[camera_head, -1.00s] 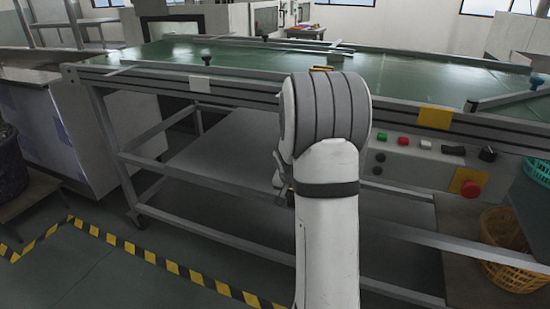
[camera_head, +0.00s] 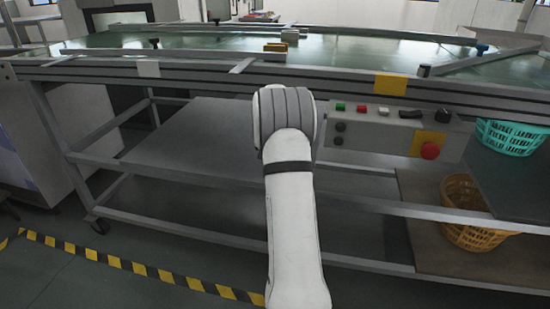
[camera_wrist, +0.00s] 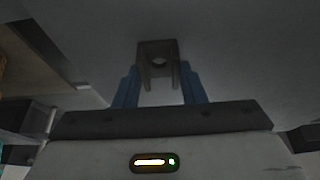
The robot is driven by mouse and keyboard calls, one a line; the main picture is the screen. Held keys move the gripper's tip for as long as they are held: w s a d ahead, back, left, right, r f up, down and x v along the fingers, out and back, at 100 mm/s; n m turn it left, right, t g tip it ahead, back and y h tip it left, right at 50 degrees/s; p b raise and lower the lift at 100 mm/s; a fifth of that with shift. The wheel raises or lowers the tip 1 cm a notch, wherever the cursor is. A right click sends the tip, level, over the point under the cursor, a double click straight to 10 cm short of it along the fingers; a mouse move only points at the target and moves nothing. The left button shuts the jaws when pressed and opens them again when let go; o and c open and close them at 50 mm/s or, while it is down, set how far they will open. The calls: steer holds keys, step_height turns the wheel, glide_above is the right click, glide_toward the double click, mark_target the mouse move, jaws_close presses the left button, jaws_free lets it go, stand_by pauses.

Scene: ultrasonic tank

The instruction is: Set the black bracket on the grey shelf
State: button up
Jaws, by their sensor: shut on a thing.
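The black bracket (camera_wrist: 158,47) is a small dark piece with a round hole and two legs. It shows in the wrist view between the blue fingers of my gripper (camera_wrist: 158,70), which is shut on it. In the head view my arm hides both gripper and bracket. The grey shelf (camera_head: 190,140) is the wide flat board beneath the green-topped table, left of my arm in the head view. A broad grey surface lies beyond the bracket in the wrist view; I cannot tell whether the bracket touches it.
The table's front rail (camera_head: 210,77) runs above the shelf. A control box (camera_head: 375,135) with a red button hangs right of my arm. A yellow basket (camera_head: 465,215) and a teal basket (camera_head: 510,137) stand at the right. The shelf's visible left part is bare.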

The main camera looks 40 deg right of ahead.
steer(key=shift+w+d, duration=0.25)
steer(key=shift+d, duration=0.05)
steer(key=shift+w+d+f+b, duration=0.3)
steer(key=shift+w+d+b, duration=0.05)
steer(key=shift+w+d, duration=0.15)
steer(key=shift+w+d+f+b, duration=0.25)
steer(key=shift+w+d+b, duration=0.1)
steer(key=shift+d, duration=0.15)
steer(key=shift+f, duration=0.1)
steer(key=shift+f, duration=0.1)
steer(key=shift+f, duration=0.55)
steer(key=o, duration=1.1)
steer(key=shift+o, duration=0.2)
